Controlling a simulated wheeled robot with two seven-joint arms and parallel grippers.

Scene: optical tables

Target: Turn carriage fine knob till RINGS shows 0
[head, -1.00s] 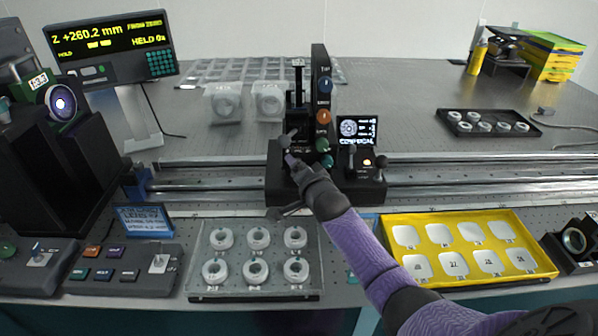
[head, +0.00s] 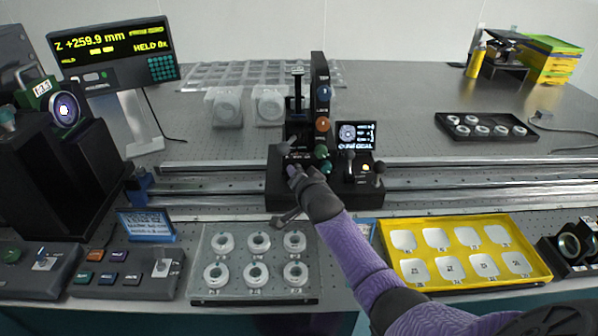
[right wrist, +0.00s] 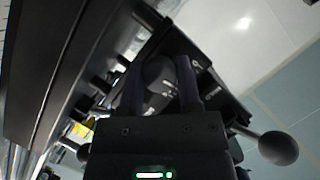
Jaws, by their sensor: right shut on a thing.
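The black carriage (head: 283,187) sits on the metal rails in the middle of the head view. My right gripper (head: 293,172) reaches its front left side, shut on a knob there, which the fingers mostly hide. In the right wrist view the two fingers (right wrist: 160,85) close around a dark round knob (right wrist: 158,70). The small screen (head: 356,135) on the carriage shows a ring pattern and text; its RINGS value is too small to read. The display at the back left (head: 112,52) reads Z +259.9 mm and HELD 0x, the last character unclear. My left gripper is not in view.
A clear tray (head: 254,293) of white-rimmed lenses lies in front of the carriage. A yellow tray (head: 466,286) lies front right. A black lens tray (head: 486,138) is at the back right. A ball-ended lever (right wrist: 278,148) stands beside my fingers.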

